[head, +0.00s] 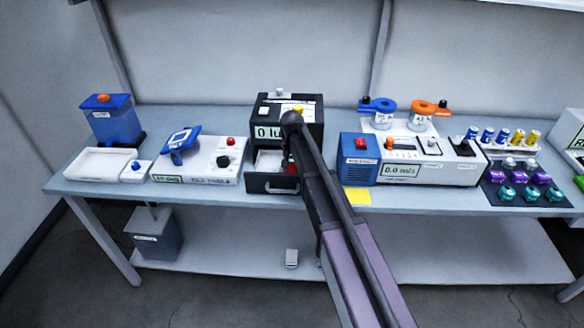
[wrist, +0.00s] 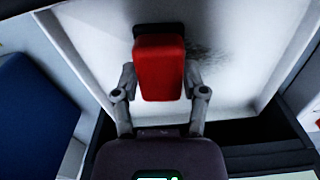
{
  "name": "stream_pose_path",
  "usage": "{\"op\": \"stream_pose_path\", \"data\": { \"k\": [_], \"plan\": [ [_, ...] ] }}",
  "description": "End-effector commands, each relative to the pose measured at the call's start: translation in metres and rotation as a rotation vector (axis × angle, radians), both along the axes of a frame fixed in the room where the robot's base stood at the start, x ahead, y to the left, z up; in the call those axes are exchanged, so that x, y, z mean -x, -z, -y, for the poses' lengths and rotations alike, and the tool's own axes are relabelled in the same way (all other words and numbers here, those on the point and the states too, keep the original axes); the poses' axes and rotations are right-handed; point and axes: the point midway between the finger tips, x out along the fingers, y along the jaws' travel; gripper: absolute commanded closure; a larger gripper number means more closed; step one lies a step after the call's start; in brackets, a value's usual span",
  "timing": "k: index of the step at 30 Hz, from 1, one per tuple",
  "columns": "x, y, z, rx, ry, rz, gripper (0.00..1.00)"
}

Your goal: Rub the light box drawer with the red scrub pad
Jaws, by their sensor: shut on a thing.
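The light box (head: 289,108) is a dark box with a "0 lu" display in the middle of the bench. Its drawer (head: 270,184) is pulled out at the bottom front. In the wrist view the drawer's white floor (wrist: 90,50) carries a dark smudge (wrist: 205,65) just right of the pad. My gripper (wrist: 160,85) is shut on the red scrub pad (wrist: 158,68) and holds it over the drawer floor. The pad (head: 291,168) shows partly in the head view, beside my arm. I cannot tell whether the pad touches the floor.
A grey panel with knobs and a blue handset (head: 180,140) stands left of the light box. A blue-ended meter (head: 360,158) stands close on the right, with a yellow note (head: 357,196) before it. Several vials and colored knobs fill the right end. The lower shelf (head: 225,262) is mostly clear.

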Motion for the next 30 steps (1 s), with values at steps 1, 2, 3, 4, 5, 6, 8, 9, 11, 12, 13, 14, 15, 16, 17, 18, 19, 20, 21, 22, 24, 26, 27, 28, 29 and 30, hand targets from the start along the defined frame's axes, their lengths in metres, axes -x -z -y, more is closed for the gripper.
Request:
{"op": "stream_pose_path", "data": {
  "k": [1,2,3,4,5,6,8,9,11,12,13,14,15,16,17,18,19,20,21,22,24,26,27,28,29,30],
  "plan": [
    [0.0,0.0,0.0,0.0,0.0,0.0,0.82],
    [0.0,0.0,0.0,0.0,0.0,0.0,0.82],
    [0.0,0.0,-0.001,0.0,0.0,0.0,0.82],
    [0.0,0.0,-0.001,0.0,0.0,0.0,0.82],
    [0.0,0.0,-0.002,0.0,-0.001,0.0,0.82],
    [0.0,0.0,-0.004,0.0,-0.001,0.0,0.82],
    [-0.001,0.0,-0.006,0.0,-0.001,0.0,0.82],
    [-0.001,0.0,-0.008,0.0,-0.001,0.0,0.82],
    [-0.001,0.0,-0.012,0.0,-0.001,0.0,0.82],
    [-0.001,0.0,-0.015,0.0,-0.001,0.0,0.82],
    [-0.001,-0.001,-0.017,0.0,-0.001,0.0,0.82],
    [-0.001,-0.001,-0.019,0.0,-0.001,0.0,0.82],
    [-0.001,-0.001,-0.022,0.0,-0.001,0.0,0.82],
    [-0.001,-0.001,-0.023,0.0,-0.001,0.0,0.82],
    [-0.001,-0.001,-0.025,0.0,-0.001,0.0,0.82],
    [-0.002,-0.001,-0.028,0.0,-0.001,0.0,0.82],
    [-0.002,-0.001,-0.029,0.0,-0.001,0.0,0.82],
    [-0.002,-0.001,-0.031,0.0,-0.001,0.0,0.82],
    [-0.002,-0.001,-0.034,0.0,-0.001,0.0,0.82],
    [-0.002,-0.001,-0.036,0.0,-0.001,0.0,0.82],
    [-0.002,-0.002,-0.04,0.0,-0.001,0.0,0.82],
    [-0.002,-0.002,-0.043,0.0,-0.001,0.0,0.82],
    [-0.002,-0.002,-0.045,0.0,0.0,0.0,0.82],
    [-0.002,-0.002,-0.046,0.0,0.0,0.0,0.82],
    [-0.002,-0.002,-0.046,0.0,0.0,0.0,0.82],
    [-0.002,-0.002,-0.047,0.0,0.0,0.0,0.82]
  ]
}}
